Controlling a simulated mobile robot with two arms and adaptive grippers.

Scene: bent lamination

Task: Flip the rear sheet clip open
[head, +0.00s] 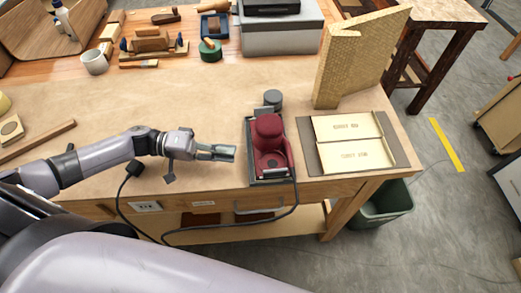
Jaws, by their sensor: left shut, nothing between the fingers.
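A red sander (268,138) with a rounded top stands on a dark tray (249,150) near the table's front edge. A thin, pale metal strip (271,172) shows at its near end; it may be a sheet clip, but it is too small to tell whether it is open. My left gripper (233,153) is shut and empty. It points right, just left of the tray, with a small gap between its tips and the sander in the picture. My right gripper is not in view.
A black cord (296,200) runs from the sander area below the table edge. Right of the sander is a dark mat (312,160) with two labelled sheets (355,156). A grey cylinder (272,98) stands behind. The tabletop left of the sander is mostly clear.

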